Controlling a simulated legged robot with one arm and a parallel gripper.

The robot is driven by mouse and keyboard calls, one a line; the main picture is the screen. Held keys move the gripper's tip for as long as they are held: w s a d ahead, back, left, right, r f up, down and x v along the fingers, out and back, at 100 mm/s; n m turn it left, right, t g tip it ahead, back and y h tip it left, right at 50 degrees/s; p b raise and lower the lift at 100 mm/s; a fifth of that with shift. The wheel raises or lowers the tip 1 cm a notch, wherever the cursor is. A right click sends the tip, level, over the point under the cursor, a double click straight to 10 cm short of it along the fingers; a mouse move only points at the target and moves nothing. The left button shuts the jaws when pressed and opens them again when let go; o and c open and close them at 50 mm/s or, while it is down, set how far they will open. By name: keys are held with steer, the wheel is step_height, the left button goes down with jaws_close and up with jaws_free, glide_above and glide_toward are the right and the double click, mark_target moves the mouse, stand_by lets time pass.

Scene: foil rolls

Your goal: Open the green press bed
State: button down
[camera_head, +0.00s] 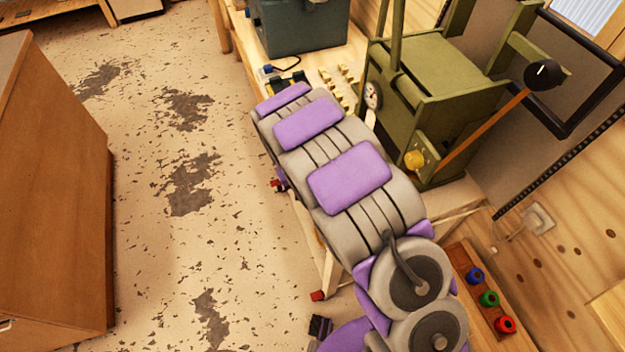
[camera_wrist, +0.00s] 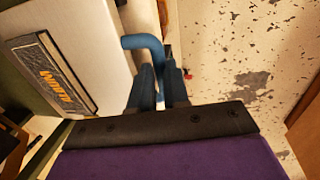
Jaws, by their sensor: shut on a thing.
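The green press (camera_head: 435,80) stands on the bench at the right of the head view, with a round gauge, a yellow knob and a lever ending in a black ball. In the wrist view, my gripper (camera_wrist: 158,78) has its dark fingers shut on a bent blue handle (camera_wrist: 143,42). The handle's far end meets a pale part beyond the fingers; the exact joint is unclear. My purple and grey arm covers much of the press's near side, and I cannot tell how far the bed is open.
A grey-blue machine (camera_head: 300,25) stands on the bench behind. A wooden box with blue, green and red buttons (camera_head: 488,298) is at lower right. A brown cabinet (camera_head: 50,180) stands at left. The speckled floor (camera_head: 190,150) between is clear.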

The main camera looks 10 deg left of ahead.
steer(key=shift+s+a, duration=0.15)
steer(key=c, duration=1.1)
jaws_free()
step_height(320, 180, up, 17)
steer(key=s+a+p, duration=0.1)
steer(key=a+p, duration=0.1)
steer(key=p, duration=0.1)
steer(key=shift+s+a, duration=0.3)
steer(key=shift+a, duration=0.05)
